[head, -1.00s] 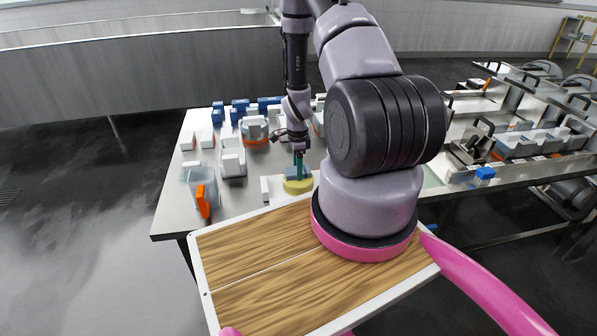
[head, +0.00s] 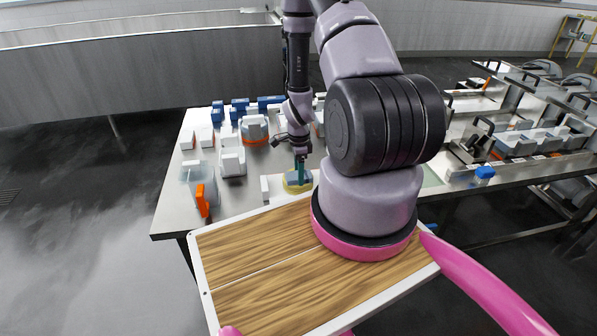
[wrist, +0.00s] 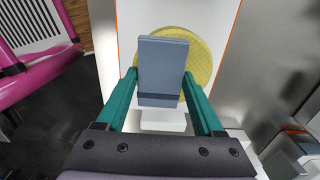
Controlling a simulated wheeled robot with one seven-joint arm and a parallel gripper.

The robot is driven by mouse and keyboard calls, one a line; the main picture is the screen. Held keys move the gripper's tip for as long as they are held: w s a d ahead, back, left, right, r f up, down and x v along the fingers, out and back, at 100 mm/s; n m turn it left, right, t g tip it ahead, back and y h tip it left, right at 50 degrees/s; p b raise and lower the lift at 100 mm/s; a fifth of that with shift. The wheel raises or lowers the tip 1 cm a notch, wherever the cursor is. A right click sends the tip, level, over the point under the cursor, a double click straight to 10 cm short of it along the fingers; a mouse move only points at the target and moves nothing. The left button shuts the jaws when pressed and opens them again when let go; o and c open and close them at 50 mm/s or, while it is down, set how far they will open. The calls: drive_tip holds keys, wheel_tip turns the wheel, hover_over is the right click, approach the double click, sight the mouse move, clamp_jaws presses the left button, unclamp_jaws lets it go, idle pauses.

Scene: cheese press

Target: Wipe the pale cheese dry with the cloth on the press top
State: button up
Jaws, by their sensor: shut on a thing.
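The pale yellow round cheese (head: 289,189) lies at the table's front edge, beside my wood-topped base. In the wrist view, the cheese (wrist: 203,62) sits on a white surface with thin orange edges. My gripper (head: 299,172) points down over it. In the wrist view, the green fingers of my gripper (wrist: 160,76) are shut on the folded blue-grey cloth (wrist: 162,60). The cloth (head: 298,180) overlaps the middle and left of the cheese in the wrist view and hides part of it. I cannot tell whether it touches the cheese.
A clear bin with an orange part (head: 202,197) stands at the table's left front. White presses (head: 232,161) and several blue blocks (head: 240,106) stand behind. A small white block (head: 264,187) is just left of the cheese. Bare steel table (head: 178,215) lies at the front left.

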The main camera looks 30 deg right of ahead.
drive_tip(key=shift+r, duration=2.5)
drive_tip(key=w, duration=0.2)
drive_tip(key=w+d+r, duration=0.1)
drive_tip(key=shift+w, duration=0.15)
drive_tip(key=shift+f, duration=2.45)
drive_tip(key=shift+f, duration=0.6)
drive_tip(key=shift+s+a+r, duration=0.1)
drive_tip(key=shift+s+a, duration=0.15)
drive_tip(key=shift+s, duration=0.6)
drive_tip(key=shift+s+a+r, duration=0.1)
drive_tip(key=shift+s+a, duration=0.15)
drive_tip(key=shift+s, duration=0.6)
